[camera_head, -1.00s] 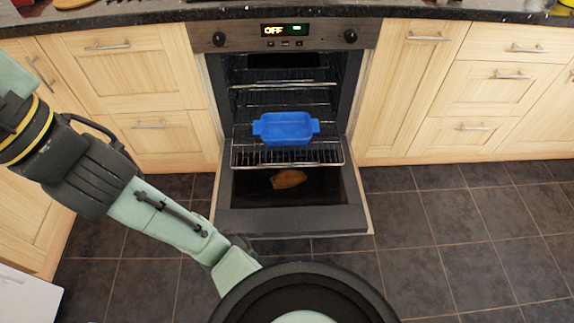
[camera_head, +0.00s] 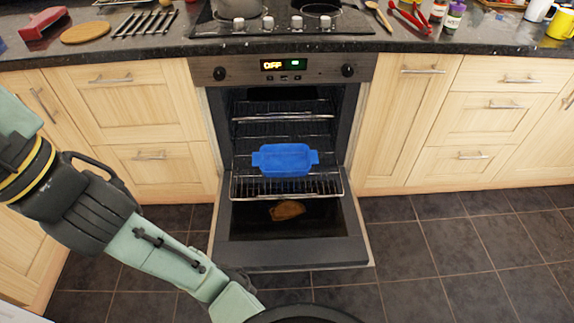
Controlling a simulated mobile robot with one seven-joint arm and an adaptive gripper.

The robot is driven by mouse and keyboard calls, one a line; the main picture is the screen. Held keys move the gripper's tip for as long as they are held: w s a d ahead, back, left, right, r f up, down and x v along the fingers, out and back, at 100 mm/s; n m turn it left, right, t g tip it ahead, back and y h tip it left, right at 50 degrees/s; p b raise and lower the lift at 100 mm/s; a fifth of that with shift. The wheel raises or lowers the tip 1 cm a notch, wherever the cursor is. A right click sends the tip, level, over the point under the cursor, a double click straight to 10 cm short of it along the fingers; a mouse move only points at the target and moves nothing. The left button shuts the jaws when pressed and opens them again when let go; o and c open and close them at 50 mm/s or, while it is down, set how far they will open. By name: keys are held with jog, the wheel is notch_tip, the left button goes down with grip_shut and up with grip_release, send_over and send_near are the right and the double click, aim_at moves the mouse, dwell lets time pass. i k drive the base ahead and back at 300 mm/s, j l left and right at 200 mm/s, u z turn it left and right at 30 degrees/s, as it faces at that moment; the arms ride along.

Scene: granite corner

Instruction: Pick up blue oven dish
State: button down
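The blue oven dish (camera_head: 285,160) is rectangular with a handle at each short end. It sits on a wire rack (camera_head: 288,187) that is pulled partly out of the open oven (camera_head: 340,110). The oven door (camera_head: 290,252) is folded down. My arm enters from the left and runs down to the bottom middle, nearer to me than the door. My gripper does not show in the view, so its fingers cannot be seen. Nothing of my arm touches the dish.
A brown item (camera_head: 287,210) lies on the open door below the rack. Wooden cabinets (camera_head: 425,110) flank the oven. The dark granite counter (camera_head: 400,45) above holds a cooktop with a pot (camera_head: 238,8), and red tongs (camera_head: 411,20). The tiled floor (camera_head: 430,250) at right is clear.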

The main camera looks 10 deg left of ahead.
aim_at(295, 160)
jog(key=i+l+u, duration=0.1)
jog(key=u, duration=0.75)
jog(key=l+u, duration=0.25)
jog(key=l, duration=0.35)
jog(key=i+l+u, duration=0.1)
jog(key=l+u, duration=0.2)
jog(key=l, duration=0.35)
jog(key=k+l+u, duration=0.2)
jog(key=l, duration=2.85)
jog(key=i+j, duration=0.25)
jog(key=j+u, duration=0.05)
jog(key=j, duration=0.05)
